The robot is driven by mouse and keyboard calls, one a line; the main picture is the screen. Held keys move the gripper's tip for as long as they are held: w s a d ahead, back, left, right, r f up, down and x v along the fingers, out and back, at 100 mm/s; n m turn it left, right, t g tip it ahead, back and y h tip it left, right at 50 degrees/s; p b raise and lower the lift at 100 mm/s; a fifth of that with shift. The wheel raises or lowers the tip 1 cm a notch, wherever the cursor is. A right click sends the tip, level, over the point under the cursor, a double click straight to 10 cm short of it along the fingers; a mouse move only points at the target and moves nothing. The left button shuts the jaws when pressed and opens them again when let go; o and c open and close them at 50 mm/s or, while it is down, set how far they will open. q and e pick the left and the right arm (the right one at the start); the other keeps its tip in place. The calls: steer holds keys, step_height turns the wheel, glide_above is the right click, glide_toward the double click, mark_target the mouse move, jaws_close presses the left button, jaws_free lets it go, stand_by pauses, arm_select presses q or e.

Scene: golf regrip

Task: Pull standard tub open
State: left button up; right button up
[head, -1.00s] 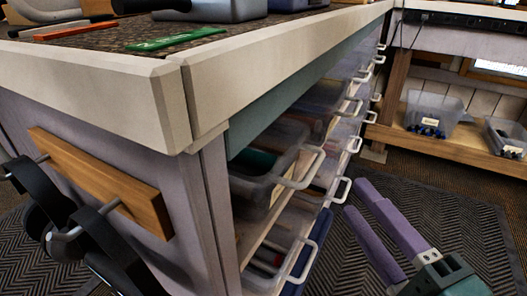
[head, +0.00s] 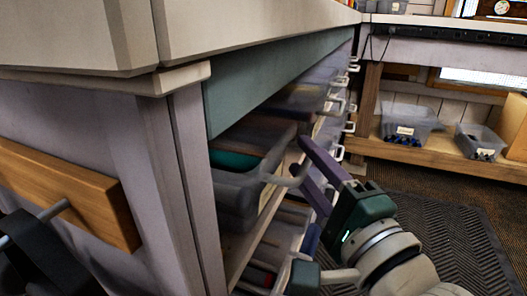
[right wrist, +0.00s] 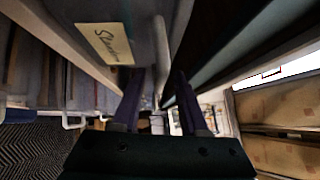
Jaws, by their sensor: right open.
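The standard tub (head: 236,190) is a grey see-through bin with a green content, in the upper row under the bench top. Its label reads roughly "Standard" in the right wrist view (right wrist: 103,43). Its pale handle (right wrist: 161,50) runs between my right gripper's purple fingers in that view. My right gripper (head: 301,157) is open at the tub's front, with its fingertips about the handle. I cannot tell whether they touch it. The fingers partly hide the handle in the head view. My left gripper is not in view.
More tubs with white handles (head: 353,68) line the bench front beyond. A lower tub (head: 285,235) sits beneath. The bench corner (head: 150,85) is close at left. Two clear bins (head: 408,122) stand on a far low shelf. A dark mat (head: 455,230) covers the floor at right.

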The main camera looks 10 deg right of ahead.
jaws_close()
stand_by(0.3)
stand_by(1.2)
